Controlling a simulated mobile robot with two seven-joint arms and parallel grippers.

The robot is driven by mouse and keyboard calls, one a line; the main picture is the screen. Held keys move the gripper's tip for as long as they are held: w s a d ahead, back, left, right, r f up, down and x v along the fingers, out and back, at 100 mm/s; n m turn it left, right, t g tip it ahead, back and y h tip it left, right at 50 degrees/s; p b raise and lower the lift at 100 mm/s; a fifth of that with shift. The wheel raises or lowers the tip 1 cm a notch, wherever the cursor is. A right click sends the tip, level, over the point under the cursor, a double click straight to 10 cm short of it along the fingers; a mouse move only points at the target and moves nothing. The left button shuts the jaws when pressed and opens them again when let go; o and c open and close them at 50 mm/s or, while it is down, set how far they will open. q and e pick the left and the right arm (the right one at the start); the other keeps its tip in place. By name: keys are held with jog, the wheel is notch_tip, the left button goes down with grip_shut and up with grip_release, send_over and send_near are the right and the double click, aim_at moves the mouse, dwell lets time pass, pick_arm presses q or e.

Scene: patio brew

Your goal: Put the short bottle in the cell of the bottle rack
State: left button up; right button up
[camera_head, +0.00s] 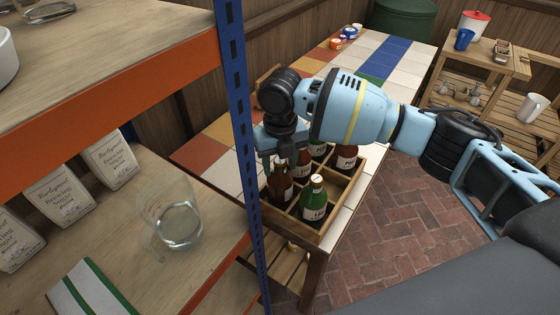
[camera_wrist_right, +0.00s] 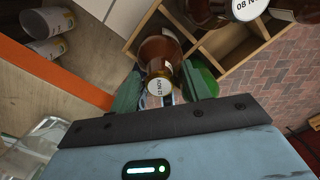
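A brown bottle (camera_head: 281,186) with a pale label stands in a left cell of the wooden bottle rack (camera_head: 327,226). My right gripper (camera_head: 283,152) is directly above it, pointing down. In the right wrist view, the bottle's dated white cap (camera_wrist_right: 160,87) and brown neck lie between the two fingers of this gripper (camera_wrist_right: 162,82). Narrow gaps show beside the cap, so the fingers look open around it. The wrist view also shows rack dividers (camera_wrist_right: 228,45). The bottle's base is hidden. My left gripper is not in view.
A green bottle (camera_head: 314,199) and another brown bottle (camera_head: 346,158) stand in other rack cells. A blue shelf post (camera_head: 240,130) rises close to the left of my gripper. A glass beaker (camera_head: 174,214) is on the shelf. The tiled counter beyond has free room.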

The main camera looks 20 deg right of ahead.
jog(key=shift+r, duration=0.1)
notch_tip(320, 180, up, 12)
jog(key=shift+r, duration=0.1)
dwell(0.6)
